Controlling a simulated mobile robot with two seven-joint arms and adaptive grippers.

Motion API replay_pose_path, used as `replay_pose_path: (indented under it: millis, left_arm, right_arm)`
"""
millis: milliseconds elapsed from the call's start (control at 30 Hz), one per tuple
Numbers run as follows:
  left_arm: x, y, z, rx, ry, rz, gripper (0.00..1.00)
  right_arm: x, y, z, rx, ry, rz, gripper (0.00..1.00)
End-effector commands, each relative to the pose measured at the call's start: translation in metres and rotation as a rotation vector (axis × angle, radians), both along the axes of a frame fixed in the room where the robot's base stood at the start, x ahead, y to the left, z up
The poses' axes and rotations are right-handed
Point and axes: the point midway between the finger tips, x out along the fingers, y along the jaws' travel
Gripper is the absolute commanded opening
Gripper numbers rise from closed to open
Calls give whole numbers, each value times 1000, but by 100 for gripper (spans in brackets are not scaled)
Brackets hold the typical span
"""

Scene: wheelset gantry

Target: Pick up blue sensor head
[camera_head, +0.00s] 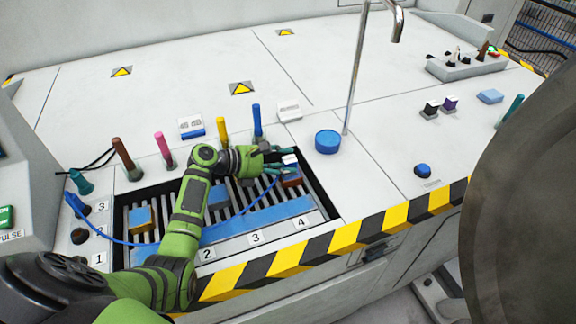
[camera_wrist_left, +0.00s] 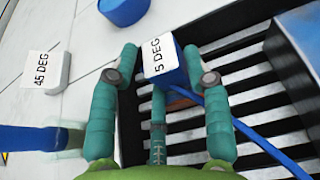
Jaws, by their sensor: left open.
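A blue sensor head with a white "5 DEG" label (camera_wrist_left: 172,72) lies between the fingertips of my left gripper (camera_wrist_left: 160,68) in the left wrist view. A blue cable runs from it toward the lower right. In the head view my left gripper (camera_head: 277,162) is open at the right end of the slatted tray, and the fingers partly hide the head (camera_head: 291,170). I cannot tell whether either finger touches it. My right gripper is not in view.
A blue round puck (camera_head: 328,141) and metal post (camera_head: 357,75) are to the right.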

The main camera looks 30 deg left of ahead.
Motion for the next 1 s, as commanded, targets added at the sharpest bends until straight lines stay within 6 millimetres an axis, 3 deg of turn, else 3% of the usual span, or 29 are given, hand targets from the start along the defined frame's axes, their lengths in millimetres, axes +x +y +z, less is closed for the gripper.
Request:
replay_pose_path:
  millis: [100, 200, 667, 733, 767, 967, 1000]
  left_arm:
    - [-1, -1, -2, -1, 5, -3, 50]
    - [-1, -1, -2, -1, 6, -3, 9]
    - [-1, 0, 2, -1, 3, -1, 7]
    - [-1, 0, 7, 0, 3, -1, 7]
    - [-1, 0, 10, 1, 2, -2, 1]
    - [0, 0, 46, 2, -3, -2, 1]
    - [-6, -9, 47, 0, 1, -5, 1]
  right_arm:
    - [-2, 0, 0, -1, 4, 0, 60]
    - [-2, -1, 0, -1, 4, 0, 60]
    - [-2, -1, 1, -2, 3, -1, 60]
    - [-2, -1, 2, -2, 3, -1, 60]
    - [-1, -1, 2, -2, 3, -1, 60]
    - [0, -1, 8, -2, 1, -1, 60]
    - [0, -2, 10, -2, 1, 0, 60]
